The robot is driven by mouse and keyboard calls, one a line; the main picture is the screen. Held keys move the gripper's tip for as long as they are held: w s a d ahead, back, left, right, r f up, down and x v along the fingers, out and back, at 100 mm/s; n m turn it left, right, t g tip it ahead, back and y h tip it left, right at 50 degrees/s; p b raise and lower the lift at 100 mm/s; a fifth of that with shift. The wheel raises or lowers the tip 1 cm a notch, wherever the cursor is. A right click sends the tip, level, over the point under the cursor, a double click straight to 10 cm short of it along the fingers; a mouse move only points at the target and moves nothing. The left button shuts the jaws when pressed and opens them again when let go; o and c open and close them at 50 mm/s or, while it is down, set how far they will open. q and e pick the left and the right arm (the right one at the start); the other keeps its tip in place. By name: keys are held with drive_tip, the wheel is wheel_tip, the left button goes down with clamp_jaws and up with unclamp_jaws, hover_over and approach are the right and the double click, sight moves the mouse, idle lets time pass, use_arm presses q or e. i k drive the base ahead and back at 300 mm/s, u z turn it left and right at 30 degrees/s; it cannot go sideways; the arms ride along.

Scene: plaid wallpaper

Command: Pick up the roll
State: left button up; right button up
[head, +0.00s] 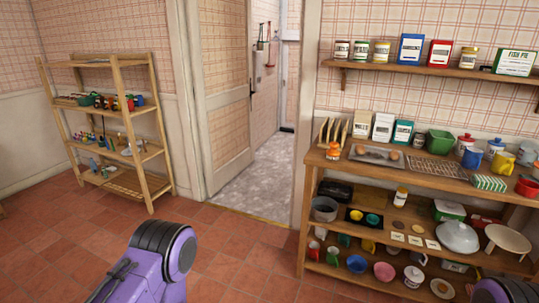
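Two small round brown items lie on a grey tray (376,160) on the top of the wooden shelf unit at the right. One brown item (360,150) is at the tray's left and the other (394,155) at its right. They look like rolls, but they are too small to tell for sure. A purple link of my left arm shows at the bottom, left of centre, and a bit of my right arm shows at the bottom right. Neither gripper shows, and both arm parts are well away from the tray.
The shelf unit (420,178) also holds a wire rack (437,167), jars, mugs, bowls and a white lidded dish (458,238). A wall shelf (420,69) with tins hangs above. A wooden rack (115,125) stands at the left, beside an open doorway (262,150). The tiled floor between is clear.

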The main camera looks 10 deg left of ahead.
sight(359, 149)
drive_tip(key=z, duration=0.85)
drive_tip(key=k, duration=0.15)
drive_tip(key=u, duration=1.75)
drive_tip(key=i, duration=1.1)
drive_tip(key=z, duration=1.2)
drive_tip(key=i, duration=0.8)
drive_tip(key=z, duration=0.85)
